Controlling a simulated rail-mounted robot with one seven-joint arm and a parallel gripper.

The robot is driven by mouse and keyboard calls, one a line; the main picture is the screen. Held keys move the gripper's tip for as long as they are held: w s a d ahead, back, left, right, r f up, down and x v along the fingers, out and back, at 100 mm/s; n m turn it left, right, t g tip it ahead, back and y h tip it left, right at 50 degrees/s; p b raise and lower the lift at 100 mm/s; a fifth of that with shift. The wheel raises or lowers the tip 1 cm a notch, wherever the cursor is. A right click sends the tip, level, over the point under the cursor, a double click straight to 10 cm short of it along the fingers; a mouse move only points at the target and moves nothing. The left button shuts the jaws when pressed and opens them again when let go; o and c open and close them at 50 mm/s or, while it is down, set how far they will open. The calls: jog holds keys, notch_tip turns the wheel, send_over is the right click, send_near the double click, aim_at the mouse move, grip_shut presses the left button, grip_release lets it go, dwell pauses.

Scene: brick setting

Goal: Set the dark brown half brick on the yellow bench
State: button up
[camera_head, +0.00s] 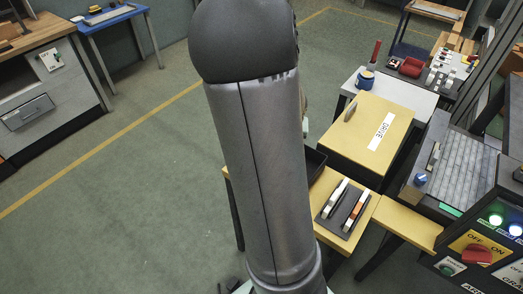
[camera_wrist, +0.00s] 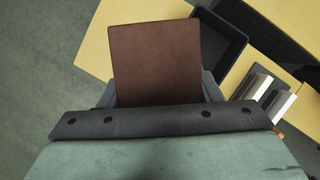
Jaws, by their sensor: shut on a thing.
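The dark brown half brick (camera_wrist: 157,50) fills the middle of the wrist view. My gripper (camera_wrist: 158,90) is shut on it, with grey fingers along its left and right sides. The yellow bench (camera_wrist: 95,52) shows below and around the brick in the wrist view; I cannot tell the gap between them. In the head view, the yellow bench (camera_head: 367,221) is partly behind my arm. The gripper and brick are hidden there.
A black tray (camera_wrist: 243,37) is right of the brick on the bench, close to it in the picture. A dark rack with light-edged tools (camera_head: 344,208) stands farther right. A yellow-topped machine (camera_head: 350,140) stands behind. Open green floor lies left.

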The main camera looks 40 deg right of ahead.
jog(key=shift+w+f+b, duration=0.85)
jog(key=shift+w+f, duration=4.75)
jog(key=shift+f, duration=0.25)
jog(key=o, duration=1.4)
jog(key=shift+f, duration=0.15)
jog(key=shift+o, duration=0.2)
